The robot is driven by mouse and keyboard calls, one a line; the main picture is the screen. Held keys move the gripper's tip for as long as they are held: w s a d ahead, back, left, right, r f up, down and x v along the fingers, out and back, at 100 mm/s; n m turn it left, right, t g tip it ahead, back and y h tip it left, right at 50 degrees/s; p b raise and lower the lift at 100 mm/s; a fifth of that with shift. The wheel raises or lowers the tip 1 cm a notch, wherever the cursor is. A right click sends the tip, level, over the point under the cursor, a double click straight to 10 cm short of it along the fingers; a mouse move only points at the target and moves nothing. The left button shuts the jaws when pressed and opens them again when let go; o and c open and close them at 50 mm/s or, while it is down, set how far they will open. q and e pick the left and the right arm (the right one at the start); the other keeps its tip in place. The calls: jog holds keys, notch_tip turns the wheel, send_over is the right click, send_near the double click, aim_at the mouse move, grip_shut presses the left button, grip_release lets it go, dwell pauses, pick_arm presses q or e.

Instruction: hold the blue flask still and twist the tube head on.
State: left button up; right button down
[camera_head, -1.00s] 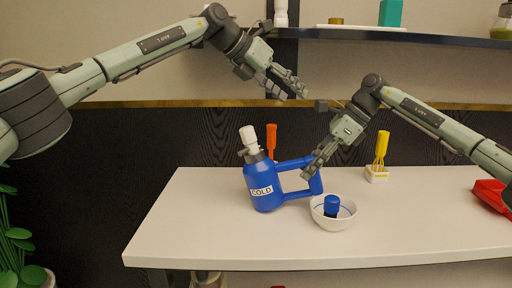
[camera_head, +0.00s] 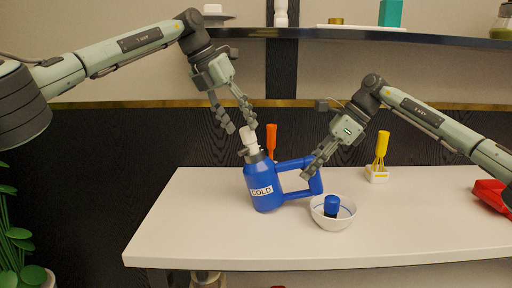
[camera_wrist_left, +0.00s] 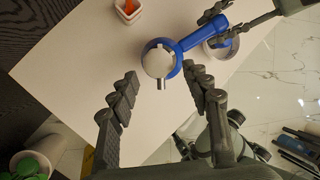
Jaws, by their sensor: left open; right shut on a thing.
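The blue flask (camera_head: 262,194), labelled COLD, stands on the white table with its handle pointing right. The white tube head (camera_head: 250,138) sits on top of its grey collar, leaning slightly left; I cannot tell how tightly it is seated. My left gripper (camera_head: 239,128) is open just above the tube head, its fingers pointing down. In the left wrist view the tube head (camera_wrist_left: 158,62) lies between and just beyond the open fingertips (camera_wrist_left: 161,75), with its spout toward the gripper. My right gripper (camera_head: 309,172) is shut on the outer part of the flask's handle.
A white bowl (camera_head: 318,216) holding a blue-capped item (camera_head: 332,203) stands right of the flask. An orange-handled utensil (camera_head: 271,138) stands behind it. A yellow whisk (camera_head: 381,150) in a holder and a red item (camera_head: 490,192) are further right. The table's front left is clear.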

aim_at(249, 130)
pick_arm(q)
jog(key=shift+x, duration=1.7)
grip_shut()
grip_release()
jog(key=n, duration=0.2)
jog(key=n+y, duration=0.1)
jog(key=n, duration=0.3)
jog(key=shift+d+r+y, duration=0.15)
jog(key=shift+d+y, duration=0.15)
jog(key=shift+y, duration=0.1)
jog(key=n, duration=0.1)
jog(key=n+y, duration=0.1)
jog(key=n, duration=0.3)
jog(key=shift+d, duration=0.3)
jog(key=n+y, duration=0.1)
jog(key=n, duration=0.1)
jog(key=shift+n+g, duration=0.3)
